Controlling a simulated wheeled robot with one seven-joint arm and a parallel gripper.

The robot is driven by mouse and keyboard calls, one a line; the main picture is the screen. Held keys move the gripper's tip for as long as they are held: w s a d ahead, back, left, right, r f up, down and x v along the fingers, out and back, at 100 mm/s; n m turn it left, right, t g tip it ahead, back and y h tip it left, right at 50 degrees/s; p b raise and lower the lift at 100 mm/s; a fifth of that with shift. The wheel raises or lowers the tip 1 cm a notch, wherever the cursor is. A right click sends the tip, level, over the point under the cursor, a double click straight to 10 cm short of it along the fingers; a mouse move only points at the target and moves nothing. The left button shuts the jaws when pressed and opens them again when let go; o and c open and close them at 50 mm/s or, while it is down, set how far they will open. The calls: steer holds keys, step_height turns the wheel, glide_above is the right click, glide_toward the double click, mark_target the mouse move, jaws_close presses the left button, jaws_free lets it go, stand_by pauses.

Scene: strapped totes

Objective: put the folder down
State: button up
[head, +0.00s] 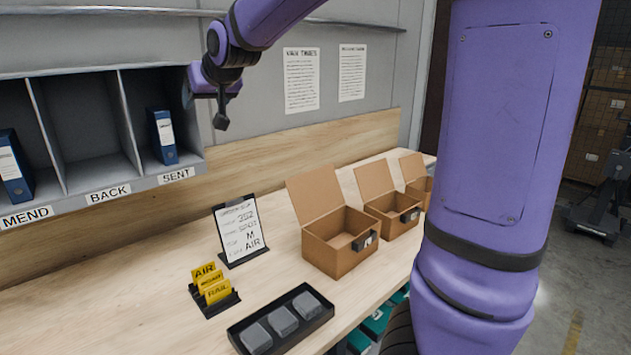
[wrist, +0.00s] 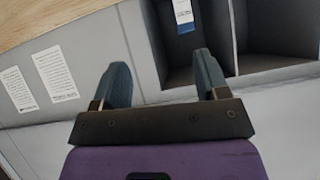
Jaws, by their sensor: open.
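A blue folder (head: 162,136) with a white label stands upright in the compartment marked SENT (head: 177,174). Another blue folder (head: 14,166) stands, slightly leaning, in the MEND compartment (head: 27,215). The BACK compartment (head: 90,150) between them looks empty. My gripper (head: 221,122) is in front of the wall, just right of the SENT compartment and apart from the folder. In the wrist view my gripper (wrist: 160,65) is open with nothing between its fingers, and the SENT folder (wrist: 184,14) shows partly at the top edge.
The wooden bench (head: 120,290) below holds an order board (head: 240,230), yellow cards in a black holder (head: 214,290), a black tray (head: 282,322) of grey blocks, and open cardboard boxes (head: 338,240). A wall rail (head: 120,10) runs above the shelf. The bench's left part is clear.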

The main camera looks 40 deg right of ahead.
steer(key=s+f+g, duration=0.2)
steer(key=s, duration=1)
steer(key=s+f+g, duration=0.2)
steer(key=s+f, duration=0.1)
steer(key=s, duration=0.8)
steer(key=s+f+g, duration=0.1)
steer(key=s+f, duration=0.2)
steer(key=s, duration=0.9)
steer(key=shift+s+d+f+n+g, duration=0.2)
steer(key=shift+s+n+g, duration=0.1)
steer(key=shift+n+g, duration=0.1)
